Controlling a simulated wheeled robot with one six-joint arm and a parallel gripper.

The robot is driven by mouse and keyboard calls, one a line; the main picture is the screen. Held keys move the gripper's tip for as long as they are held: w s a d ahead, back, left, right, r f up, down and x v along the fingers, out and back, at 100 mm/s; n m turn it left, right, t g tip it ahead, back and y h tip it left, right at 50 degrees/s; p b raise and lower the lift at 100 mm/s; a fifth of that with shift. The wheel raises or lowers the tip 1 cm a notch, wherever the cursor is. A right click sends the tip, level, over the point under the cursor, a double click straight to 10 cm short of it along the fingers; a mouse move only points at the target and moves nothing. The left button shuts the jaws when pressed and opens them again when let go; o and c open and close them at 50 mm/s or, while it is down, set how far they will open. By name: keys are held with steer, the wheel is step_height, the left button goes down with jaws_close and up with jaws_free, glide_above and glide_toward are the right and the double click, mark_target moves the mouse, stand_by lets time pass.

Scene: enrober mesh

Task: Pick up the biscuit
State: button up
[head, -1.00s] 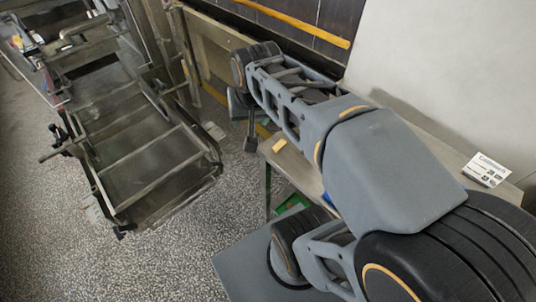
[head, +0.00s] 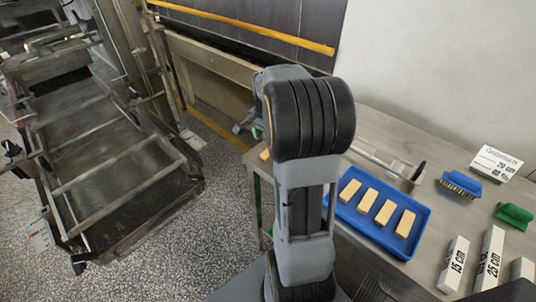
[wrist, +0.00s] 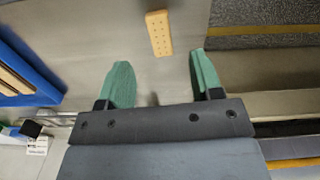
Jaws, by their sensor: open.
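A single pale yellow biscuit (wrist: 158,33) lies flat on the grey table in the wrist view, ahead of my fingertips and roughly in line with the gap between them. In the head view, a biscuit (head: 265,154) shows at the table's left edge, partly hidden by my arm. My gripper (wrist: 160,60) has two green fingers spread apart, with nothing between them. In the head view the gripper is mostly hidden behind my arm.
A blue tray (head: 421,241) holds several biscuits on the table; its edge shows at left in the wrist view (wrist: 42,88).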

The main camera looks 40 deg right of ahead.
mark_target(266, 153)
steer(key=shift+a+f, duration=0.15)
steer(key=shift+f, duration=3.3)
steer(key=c, duration=0.8)
steer(key=shift+c, duration=0.2)
